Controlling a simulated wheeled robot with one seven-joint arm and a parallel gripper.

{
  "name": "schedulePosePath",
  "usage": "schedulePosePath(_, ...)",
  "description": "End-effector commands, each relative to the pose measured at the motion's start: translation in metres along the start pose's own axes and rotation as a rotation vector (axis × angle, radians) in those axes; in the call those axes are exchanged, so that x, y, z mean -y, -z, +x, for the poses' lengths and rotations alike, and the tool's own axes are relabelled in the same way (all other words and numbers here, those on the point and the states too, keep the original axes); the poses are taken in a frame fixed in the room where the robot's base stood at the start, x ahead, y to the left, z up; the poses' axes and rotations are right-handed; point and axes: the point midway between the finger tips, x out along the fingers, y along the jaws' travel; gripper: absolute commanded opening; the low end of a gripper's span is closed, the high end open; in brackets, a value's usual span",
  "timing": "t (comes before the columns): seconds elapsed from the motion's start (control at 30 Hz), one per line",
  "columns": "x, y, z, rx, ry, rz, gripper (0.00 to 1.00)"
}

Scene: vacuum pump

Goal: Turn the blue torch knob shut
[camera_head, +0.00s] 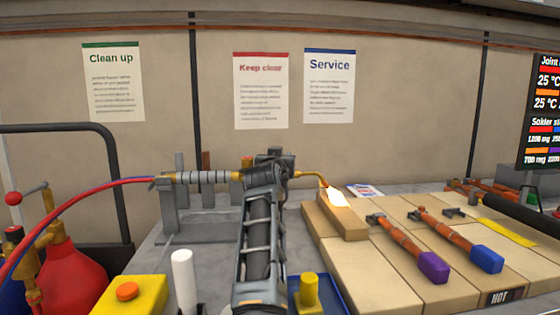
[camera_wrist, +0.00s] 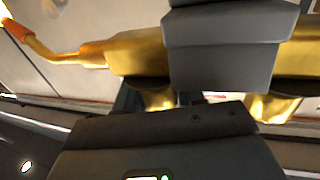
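The torch lies in a grey stand (camera_head: 205,228) left of centre. Its grey ribbed handle (camera_head: 205,177) points left to the hoses, and its thin brass neck (camera_head: 309,174) bends right and down to a bright glowing tip (camera_head: 335,196). My gripper (camera_head: 272,160) is at the torch's brass body, right of the handle. In the wrist view its dark finger blocks (camera_wrist: 200,97) lie across the brass body (camera_wrist: 138,52), one above and one below, with a narrow gap. No blue knob shows; that spot is hidden by my gripper. Whether the fingers press on anything is unclear.
The glowing tip is over tan firebricks (camera_head: 360,270) carrying copper pipe pieces with a purple end (camera_head: 433,267) and a blue end (camera_head: 486,259). A red hose (camera_head: 85,188) arches in from the red cylinder (camera_head: 65,270). A yellow box with orange button (camera_head: 127,291) stands in front.

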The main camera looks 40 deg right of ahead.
Motion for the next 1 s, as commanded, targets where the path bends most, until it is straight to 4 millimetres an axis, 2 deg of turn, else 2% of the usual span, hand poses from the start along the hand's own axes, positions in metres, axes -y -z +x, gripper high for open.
schedulePosePath(0.03,0.001,0.001,0.000,-0.001,0.001,0.000,0.43)
schedulePosePath(0.2,0.000,0.000,0.000,-0.001,0.001,0.000,0.58)
schedulePosePath(0.5,0.000,0.000,-0.004,-0.001,0.001,-0.001,0.58)
schedulePosePath(1.0,0.001,-0.001,-0.072,-0.001,0.001,0.000,0.58)
